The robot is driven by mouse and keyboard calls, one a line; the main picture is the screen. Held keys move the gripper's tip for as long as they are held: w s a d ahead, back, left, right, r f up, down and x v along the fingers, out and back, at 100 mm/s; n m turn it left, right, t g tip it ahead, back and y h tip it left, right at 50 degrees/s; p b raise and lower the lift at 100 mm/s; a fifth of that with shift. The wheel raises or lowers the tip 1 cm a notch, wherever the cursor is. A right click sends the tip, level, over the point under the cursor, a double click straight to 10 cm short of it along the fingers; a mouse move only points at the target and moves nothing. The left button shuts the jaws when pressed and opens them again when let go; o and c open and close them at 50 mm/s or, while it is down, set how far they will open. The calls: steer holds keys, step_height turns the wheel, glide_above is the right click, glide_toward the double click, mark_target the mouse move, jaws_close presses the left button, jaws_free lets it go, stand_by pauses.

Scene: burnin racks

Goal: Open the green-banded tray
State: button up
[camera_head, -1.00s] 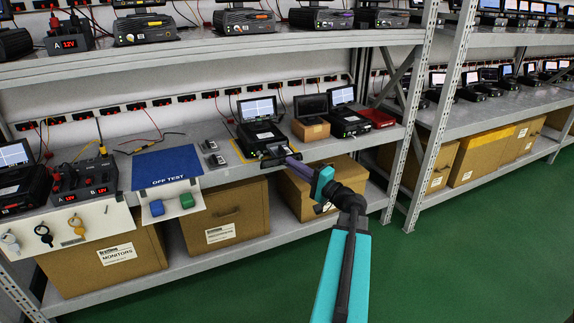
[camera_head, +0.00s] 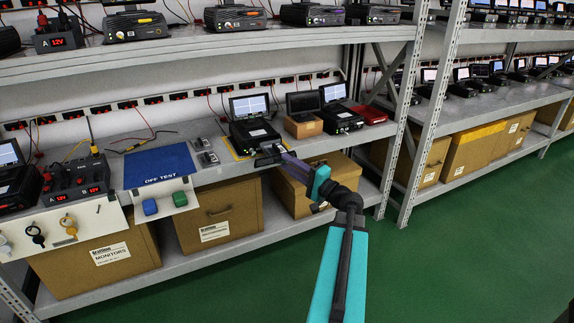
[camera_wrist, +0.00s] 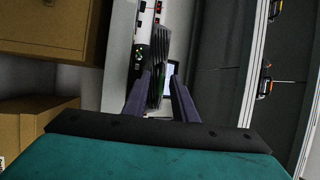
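No tray with a green band can be made out for sure. A black recorder unit with a lit screen (camera_head: 250,106) stands on the middle shelf inside a yellow outline. My gripper (camera_head: 266,154) is just in front of this unit, at the shelf's front edge. In the wrist view my gripper's two purple fingers (camera_wrist: 160,98) are spread apart. A dark ribbed unit (camera_wrist: 160,68) with small green lights shows between and beyond them. I cannot tell whether a finger touches it. The unit's front is partly hidden by my gripper in the head view.
A cardboard box (camera_head: 303,126) with a small screen, another recorder (camera_head: 341,119) and a red case (camera_head: 370,114) stand to the right. A blue OFF TEST mat (camera_head: 158,166) lies left. Large cardboard boxes (camera_head: 218,213) fill the lower shelf. The green floor is clear.

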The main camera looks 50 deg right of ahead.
steer(key=s+f+p, duration=0.1)
steer(key=s+f, duration=0.1)
steer(key=s, duration=1.1)
steer(key=shift+p, duration=0.4)
steer(key=shift+f, duration=0.1)
